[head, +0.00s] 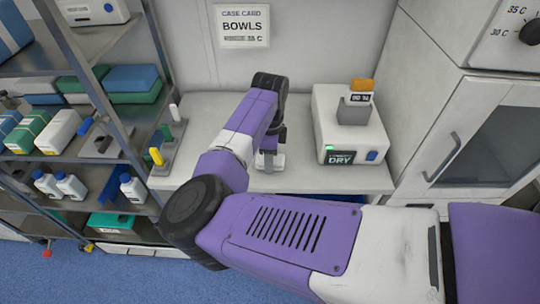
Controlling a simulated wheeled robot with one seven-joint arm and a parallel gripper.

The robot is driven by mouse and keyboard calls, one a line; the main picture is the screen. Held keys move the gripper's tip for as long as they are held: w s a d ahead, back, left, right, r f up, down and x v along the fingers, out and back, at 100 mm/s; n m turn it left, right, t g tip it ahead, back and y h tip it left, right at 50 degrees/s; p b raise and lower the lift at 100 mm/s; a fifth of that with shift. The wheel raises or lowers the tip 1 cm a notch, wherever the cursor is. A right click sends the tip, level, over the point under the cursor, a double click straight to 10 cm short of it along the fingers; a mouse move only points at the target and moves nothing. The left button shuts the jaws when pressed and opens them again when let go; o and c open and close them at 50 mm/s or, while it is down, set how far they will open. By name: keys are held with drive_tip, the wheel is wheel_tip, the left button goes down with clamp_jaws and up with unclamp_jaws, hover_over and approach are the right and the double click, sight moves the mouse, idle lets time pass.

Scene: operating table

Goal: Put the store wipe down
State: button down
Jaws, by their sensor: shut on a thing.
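My gripper (268,152) points down over the white counter (215,105), between the small stand on the left and the white box on the right. It is shut on a small pale thing (277,162), which fits the store wipe. The thing is low, at or just above the counter top; I cannot tell whether it touches. My purple and white arm hides part of the counter in front, and the fingers are too small to see clearly.
A white box with a "DRY" label (341,158) stands right of my gripper, with an orange-topped holder on it. A grey stand with coloured pegs (165,150) is at the counter's left. Loaded shelves (100,85) stand left, a cabinet (460,140) right.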

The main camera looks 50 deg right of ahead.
drive_tip(key=shift+f, duration=0.2)
drive_tip(key=c, duration=0.7)
unclamp_jaws()
drive_tip(key=shift+c, duration=0.2)
drive_tip(key=shift+b, duration=0.4)
drive_tip(key=r, duration=0.2)
drive_tip(key=r+b, duration=0.1)
drive_tip(key=r, duration=0.2)
drive_tip(key=r+b, duration=0.1)
drive_tip(key=r, duration=0.2)
drive_tip(key=shift+w, duration=0.4)
